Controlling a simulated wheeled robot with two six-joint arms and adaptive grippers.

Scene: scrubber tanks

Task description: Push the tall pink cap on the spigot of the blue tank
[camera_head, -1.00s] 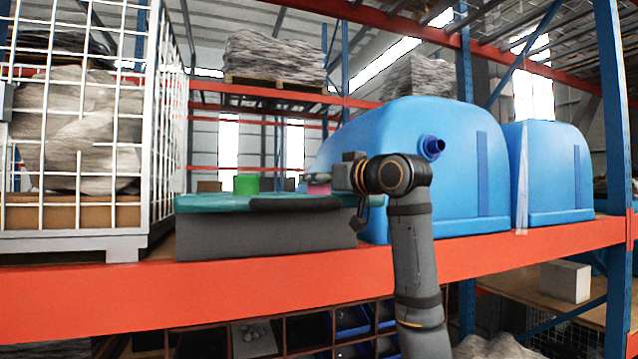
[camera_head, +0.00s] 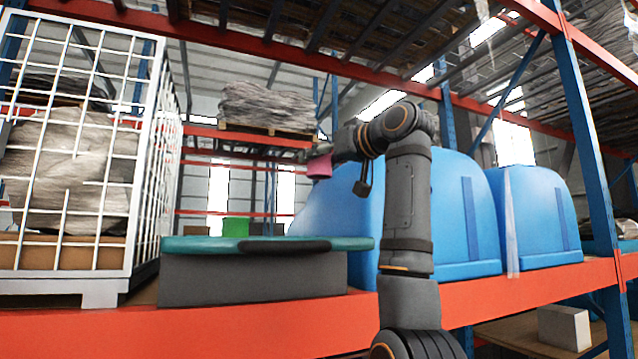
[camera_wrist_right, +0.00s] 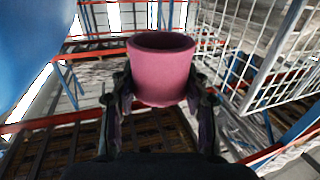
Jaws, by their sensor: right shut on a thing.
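My right gripper (camera_head: 338,158) is shut on the tall pink cap (camera_head: 320,166) and holds it in the air above the teal-topped stand. In the right wrist view the pink cap (camera_wrist_right: 160,70) sits between the two fingers, its open round rim toward the top. The blue tank (camera_head: 455,205) stands on the orange shelf behind my right arm. Its spigot is hidden behind that arm now. The left gripper does not show.
A green cap (camera_head: 236,227) stands on the teal top (camera_head: 200,243) of a grey block. A white wire cage (camera_head: 150,190) is at the left. A second blue tank (camera_head: 540,215) is at the right, beside a blue rack post (camera_head: 590,140). Free air lies above the teal top.

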